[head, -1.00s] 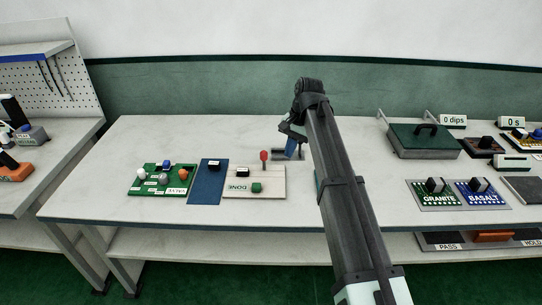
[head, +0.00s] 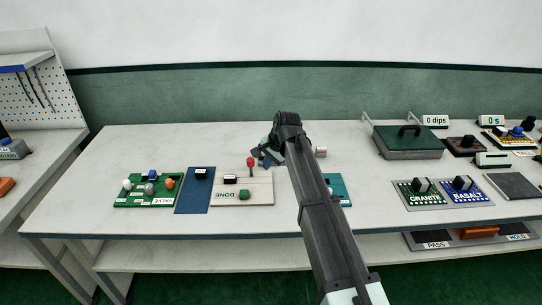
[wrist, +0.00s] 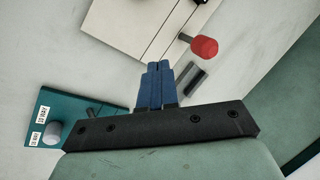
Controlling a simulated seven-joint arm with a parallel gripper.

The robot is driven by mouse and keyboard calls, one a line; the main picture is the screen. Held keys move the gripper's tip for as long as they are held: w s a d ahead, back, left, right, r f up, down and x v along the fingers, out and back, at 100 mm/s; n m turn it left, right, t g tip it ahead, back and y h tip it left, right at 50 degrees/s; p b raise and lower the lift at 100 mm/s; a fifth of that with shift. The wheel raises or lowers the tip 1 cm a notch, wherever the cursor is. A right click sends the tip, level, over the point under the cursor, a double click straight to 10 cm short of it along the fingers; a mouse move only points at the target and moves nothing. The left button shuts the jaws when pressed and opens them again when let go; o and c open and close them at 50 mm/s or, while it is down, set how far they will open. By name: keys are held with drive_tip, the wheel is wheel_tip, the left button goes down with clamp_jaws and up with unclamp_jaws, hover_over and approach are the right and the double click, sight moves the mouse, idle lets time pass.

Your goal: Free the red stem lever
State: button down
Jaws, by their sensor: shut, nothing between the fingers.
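The red stem lever (head: 251,163) stands at the back edge of a pale board (head: 262,187) marked DONE. In the wrist view its red knob (wrist: 204,48) sits on a grey stem at the edge of the pale board (wrist: 128,28). My gripper (head: 264,157) is just right of the lever in the head view. In the wrist view my blue fingers (wrist: 158,65) are together, with nothing between them. They are apart from the knob in the picture, below and left of it. What the lever holds is unclear.
A teal board (head: 339,187) is partly behind my arm; the wrist view shows its grey knob (wrist: 52,132). A blue mat (head: 196,191) and green board (head: 135,201) lie left. A lidded green box (head: 408,145) stands right.

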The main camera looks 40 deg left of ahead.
sight(251, 166)
drive_tip(key=x, duration=0.3)
drive_tip(key=a, duration=0.2)
drive_tip(key=shift+a+r, duration=0.2)
drive_tip(key=shift+a, duration=0.75)
drive_tip(key=shift+w+a+r, duration=0.1)
drive_tip(key=shift+w+a+g+h, duration=0.15)
drive_tip(key=shift+g+h, duration=0.15)
